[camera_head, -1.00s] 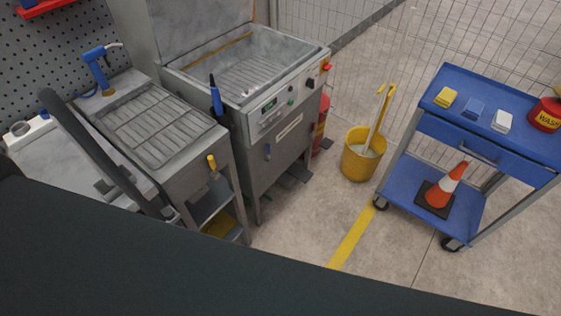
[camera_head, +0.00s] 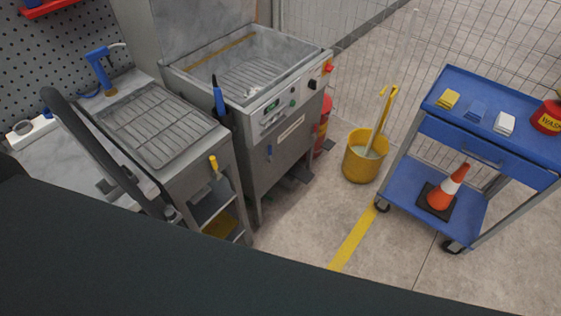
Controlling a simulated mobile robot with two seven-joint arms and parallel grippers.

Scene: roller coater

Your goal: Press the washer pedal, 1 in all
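The washer (camera_head: 286,150) is a grey metal machine left of centre, with its lid up and an open basin with a slatted floor. Its front panel (camera_head: 290,104) carries a small display, buttons and a red knob on a yellow base. Dark flat pieces lie on the floor at the foot of the washer; the nearer one (camera_head: 301,171) looks like the pedal, partly in shadow under the machine's front edge. I cannot tell whether it is pressed. Neither of my grippers is in view.
A slatted grey sink bench (camera_head: 197,157) stands left of the washer. A yellow mop bucket (camera_head: 362,163) and a red extinguisher (camera_head: 323,124) stand to its right. A blue cart (camera_head: 459,211) carries a traffic cone (camera_head: 447,188). Floor before the washer is clear.

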